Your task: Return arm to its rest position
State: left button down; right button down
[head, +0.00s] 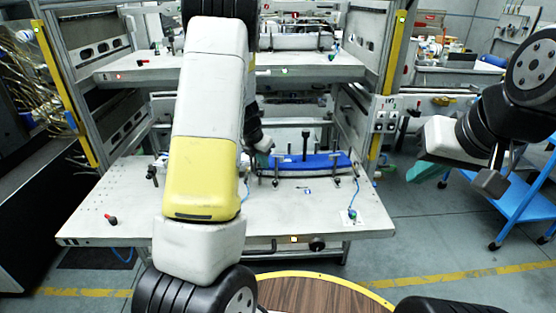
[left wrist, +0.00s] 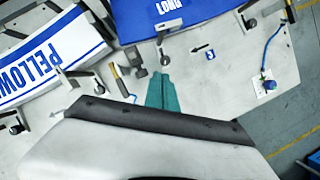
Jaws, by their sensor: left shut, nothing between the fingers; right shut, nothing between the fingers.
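My left arm rises through the middle of the head view and covers most of its own gripper. In the left wrist view the teal fingers of my left gripper (left wrist: 161,92) are together and empty, above the white table. My right gripper (head: 424,172) hangs at the right of the head view, its teal fingers shut and empty, clear of the table. A blue piece (head: 308,163) lies in a clamp fixture on the table (head: 115,205); in the left wrist view its end (left wrist: 160,22) bears white lettering. A white and blue lettered piece (left wrist: 45,58) lies at left there.
A shelf (head: 330,72) spans the rack above the table. Yellow-edged posts (head: 65,85) stand at both sides. A blue cart (head: 520,200) stands at the right. A small blue-marked tag (left wrist: 209,54) lies on the table. The table's front left is mostly clear.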

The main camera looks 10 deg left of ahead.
pick_arm(q)
jog(key=s+d+r+m+h, duration=0.1)
jog(key=s+d+r+m, duration=0.3)
jog(key=s+r+m, duration=0.5)
jog(key=s+d+r+m+h, duration=0.1)
jog(key=s+d+r+m, duration=0.2)
jog(key=s+r+m, duration=0.65)
jog(key=s+r+m+t, duration=0.1)
jog(key=s+r+m, duration=0.1)
jog(key=s+m, duration=0.4)
jog(key=s+d+r+m+t+y, duration=0.1)
jog(key=s+r+m, duration=0.2)
jog(key=s+m, duration=0.4)
jog(key=shift+d+r+m, duration=0.25)
jog(key=shift+d+m, duration=0.05)
jog(key=shift+m, duration=0.25)
